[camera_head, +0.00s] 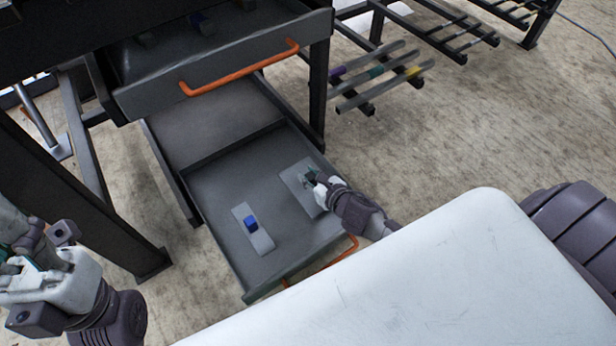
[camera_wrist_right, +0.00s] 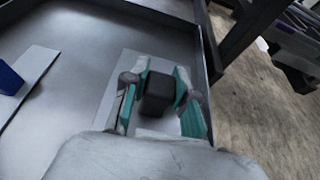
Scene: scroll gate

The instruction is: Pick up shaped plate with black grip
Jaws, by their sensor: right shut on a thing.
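A grey shaped plate (camera_head: 294,184) lies in the lower open drawer, on its right side in the head view. Its black grip (camera_wrist_right: 158,93) stands up from the plate between the fingers in the right wrist view. My right gripper (camera_head: 312,178) reaches down into the drawer and is shut on the black grip. The plate (camera_wrist_right: 112,84) appears to rest on the drawer floor; its near part is hidden by the gripper. My left gripper (camera_head: 32,265) is at the lower left of the head view, away from the drawer; its fingers are unclear.
A second plate with a blue grip (camera_head: 251,224) lies left of it in the lower drawer (camera_head: 215,180). An upper drawer with an orange handle (camera_head: 240,74) hangs open above. Dark frame legs stand at the sides. A rack with coloured bars (camera_head: 375,72) is behind right.

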